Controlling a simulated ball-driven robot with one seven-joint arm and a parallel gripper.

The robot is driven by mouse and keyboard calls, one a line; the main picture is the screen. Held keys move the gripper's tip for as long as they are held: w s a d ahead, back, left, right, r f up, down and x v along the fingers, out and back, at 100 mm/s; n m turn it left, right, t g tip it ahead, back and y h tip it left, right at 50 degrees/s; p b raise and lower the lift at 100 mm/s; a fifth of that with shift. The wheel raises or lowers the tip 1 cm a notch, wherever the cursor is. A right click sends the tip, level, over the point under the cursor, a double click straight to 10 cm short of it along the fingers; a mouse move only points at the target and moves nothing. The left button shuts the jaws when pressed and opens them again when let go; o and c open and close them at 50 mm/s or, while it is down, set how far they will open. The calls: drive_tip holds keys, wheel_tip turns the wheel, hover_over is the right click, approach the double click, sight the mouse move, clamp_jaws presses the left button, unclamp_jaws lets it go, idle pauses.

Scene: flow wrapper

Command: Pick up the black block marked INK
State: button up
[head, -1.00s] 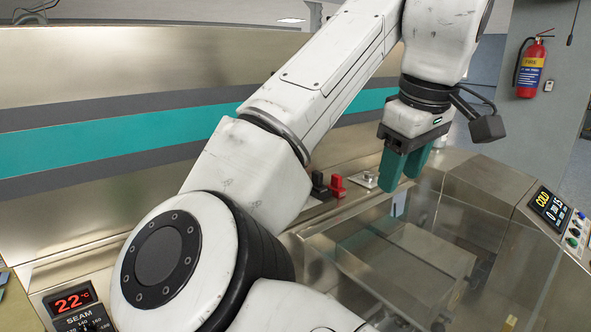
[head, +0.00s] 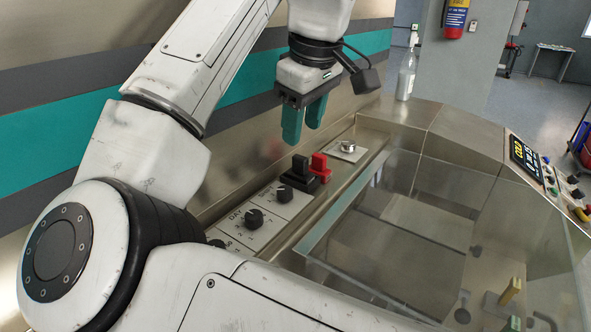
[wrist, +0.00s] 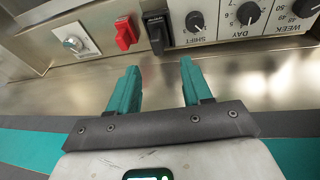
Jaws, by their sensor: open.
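A small upright black block (head: 299,166) stands on the machine's narrow metal ledge, directly beside a red one (head: 319,166). In the wrist view the black block (wrist: 157,32) is ahead of the fingers, roughly in line with the gap between them. I cannot read any marking on it. My gripper (head: 303,130) has two teal fingers, which are apart and empty. In the head view it hangs above and behind the black block, not touching it. In the wrist view my gripper (wrist: 160,70) shows nothing between its fingers.
A metal knob on a plate (head: 348,147) sits right of the red block. Black dials (head: 254,219) lie to the left. A clear cover (head: 410,215) is in front, and a tall steel wall rises behind. A bottle (head: 406,75) stands on the ledge's far end.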

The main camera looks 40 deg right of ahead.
sight(300, 157)
drive_tip(key=shift+x, duration=1)
drive_tip(key=shift+p+x, duration=0.6)
drive_tip(key=shift+x, duration=2.05)
drive_tip(key=shift+s+d, duration=0.15)
clamp_jaws()
